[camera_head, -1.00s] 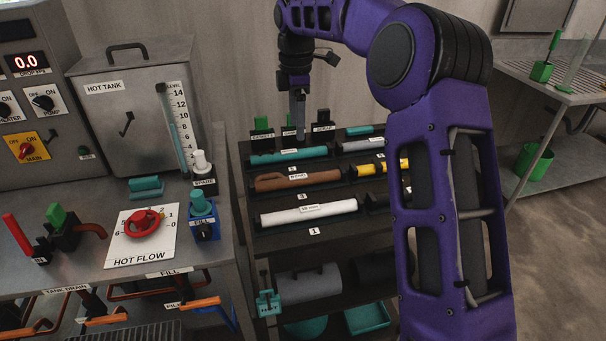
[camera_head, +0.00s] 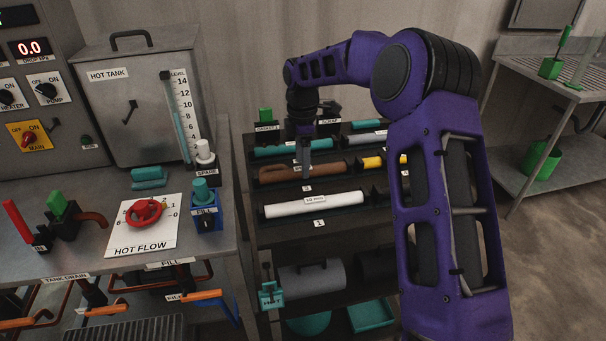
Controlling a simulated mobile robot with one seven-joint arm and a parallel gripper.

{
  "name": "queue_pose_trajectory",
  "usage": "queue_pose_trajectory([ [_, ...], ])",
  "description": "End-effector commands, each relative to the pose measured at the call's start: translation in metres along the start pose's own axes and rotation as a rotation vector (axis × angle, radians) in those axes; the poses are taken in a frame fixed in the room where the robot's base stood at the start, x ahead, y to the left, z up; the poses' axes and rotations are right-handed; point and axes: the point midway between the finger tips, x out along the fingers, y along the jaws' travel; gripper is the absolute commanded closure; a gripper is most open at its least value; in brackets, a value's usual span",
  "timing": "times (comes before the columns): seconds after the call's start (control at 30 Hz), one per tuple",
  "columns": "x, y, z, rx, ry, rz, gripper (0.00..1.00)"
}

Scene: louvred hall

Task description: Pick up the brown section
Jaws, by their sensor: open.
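The brown section (camera_head: 328,169) is a short brown cylinder lying in a dark cradle on the middle tier of the sloped rack, between a teal section (camera_head: 275,152) behind and a white section (camera_head: 300,206) in front. My gripper (camera_head: 306,172) comes down from above at the brown section and covers part of it, including part of its label. The jaws are open. Whether the fingers straddle or touch the section cannot be made out, as they are small and seen from one side.
Small labelled bins stand at the rack's back, one with a green block (camera_head: 265,115). A steel bench with a red hot flow valve (camera_head: 145,211) stands left. A grey shelf (camera_head: 553,85) is right.

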Motion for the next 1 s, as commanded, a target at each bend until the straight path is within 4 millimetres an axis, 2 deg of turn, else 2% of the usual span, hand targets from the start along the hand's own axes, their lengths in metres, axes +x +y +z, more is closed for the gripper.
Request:
queue_pose_trajectory([
  [0.03,0.011,0.002,0.0,0.0,0.001,-0.002,0.26],
  [0.13,0.023,0.001,0.0,0.0,0.001,-0.001,0.26],
  [0.4,0.026,0.001,0.0,0.0,0.001,0.002,0.28],
  [0.8,0.026,0.001,0.0,0.0,0.001,0.001,1.0],
  [1.0,0.026,0.001,0.0,0.0,0.001,0.002,1.0],
])
